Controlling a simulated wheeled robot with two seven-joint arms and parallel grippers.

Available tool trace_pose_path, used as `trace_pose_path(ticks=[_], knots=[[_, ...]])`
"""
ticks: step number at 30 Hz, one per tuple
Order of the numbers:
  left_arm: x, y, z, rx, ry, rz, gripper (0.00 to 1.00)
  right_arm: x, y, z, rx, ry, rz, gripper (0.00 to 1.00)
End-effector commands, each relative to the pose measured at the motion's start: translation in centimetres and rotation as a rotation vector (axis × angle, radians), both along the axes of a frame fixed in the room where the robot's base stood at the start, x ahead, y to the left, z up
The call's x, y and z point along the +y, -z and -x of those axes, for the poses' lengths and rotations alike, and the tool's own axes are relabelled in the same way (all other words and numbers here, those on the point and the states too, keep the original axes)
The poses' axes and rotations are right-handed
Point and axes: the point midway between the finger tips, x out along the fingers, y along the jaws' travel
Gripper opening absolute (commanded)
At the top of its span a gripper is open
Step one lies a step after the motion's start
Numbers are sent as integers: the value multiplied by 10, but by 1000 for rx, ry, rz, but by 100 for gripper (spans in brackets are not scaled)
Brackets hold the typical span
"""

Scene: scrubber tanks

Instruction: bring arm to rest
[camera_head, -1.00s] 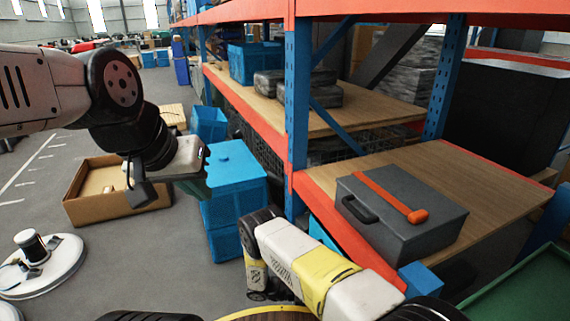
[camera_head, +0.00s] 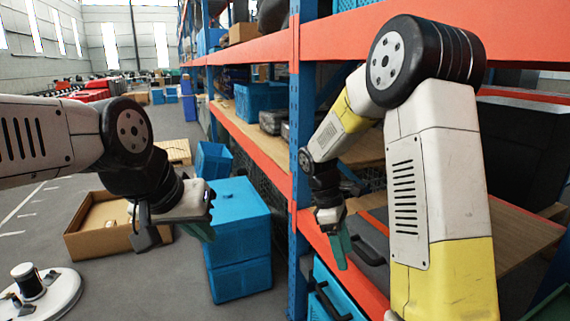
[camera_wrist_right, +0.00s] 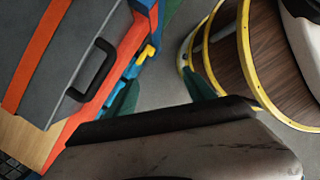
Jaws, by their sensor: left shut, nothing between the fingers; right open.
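My right arm is raised and bent in front of the orange shelf edge, with its gripper (camera_head: 338,247) hanging down beside that edge. In the right wrist view its two green fingers (camera_wrist_right: 160,95) stand apart with nothing between them. My left gripper (camera_head: 203,228) is shut and empty. It hangs at the left, in front of the stacked blue bins. No other object is named by the task.
A grey toolbox (camera_head: 372,250) on the shelf is mostly hidden by my right arm; its handle and an orange bar (camera_wrist_right: 38,52) show in the wrist view. Blue bins (camera_head: 240,235) and a cardboard box (camera_head: 88,246) stand on the floor. A blue shelf post (camera_head: 298,130) stands between the grippers.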

Motion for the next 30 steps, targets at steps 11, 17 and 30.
trace_pose_path(ticks=[11, 17, 30], knots=[[0, 0, 0, 0, 0, 0, 0, -3, -105, 67, -402, 538, -255, 62], [0, 0, 0, 0, 0, 0, 0, -1, -141, 108, -576, 822, -413, 62], [0, 0, 0, 0, 0, 0, 0, 4, -165, 152, -737, 1143, -618, 62]])
